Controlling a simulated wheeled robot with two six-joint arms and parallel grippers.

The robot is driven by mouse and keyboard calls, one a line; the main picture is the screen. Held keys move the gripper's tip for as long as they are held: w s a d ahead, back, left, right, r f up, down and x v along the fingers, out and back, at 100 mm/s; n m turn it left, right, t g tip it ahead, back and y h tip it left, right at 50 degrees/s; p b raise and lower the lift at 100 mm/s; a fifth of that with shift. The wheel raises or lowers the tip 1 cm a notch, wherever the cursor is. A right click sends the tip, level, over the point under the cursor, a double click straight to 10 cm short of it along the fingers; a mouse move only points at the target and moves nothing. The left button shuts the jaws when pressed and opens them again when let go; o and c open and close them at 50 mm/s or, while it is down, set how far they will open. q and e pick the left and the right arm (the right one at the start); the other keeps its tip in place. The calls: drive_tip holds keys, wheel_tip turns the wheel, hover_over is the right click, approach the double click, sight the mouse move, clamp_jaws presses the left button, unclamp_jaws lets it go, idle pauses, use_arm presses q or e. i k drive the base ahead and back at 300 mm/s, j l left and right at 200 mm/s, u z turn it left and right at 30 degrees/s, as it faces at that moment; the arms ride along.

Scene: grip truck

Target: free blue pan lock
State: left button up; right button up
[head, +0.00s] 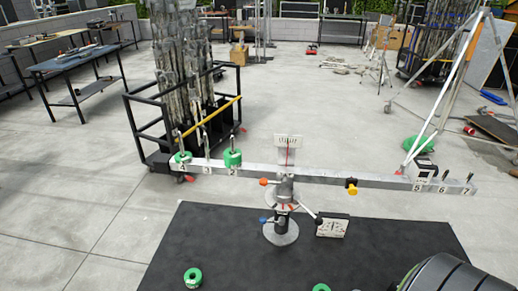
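A small blue knob (264,219) sticks out to the left of the central post (281,216) on the black table; I take it as the blue pan lock. An orange-red knob (264,182) sits higher up on the left, close under the beam (318,177). A lever with a dark end (318,221) reaches right from the post, beside a white marked plate (332,227). The post stands on a round grey base (281,234). A white dial (288,142) with a red needle stands above the beam.
Green rings (232,158) sit on pegs at the beam's left end; a yellow-and-black knob (351,186) sits to the right. Loose green rings (193,277) lie on the black table (215,235). A black cart (150,130) and a tripod (448,90) stand behind.

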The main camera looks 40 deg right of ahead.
sight(263, 221)
drive_tip(key=z, duration=1.3)
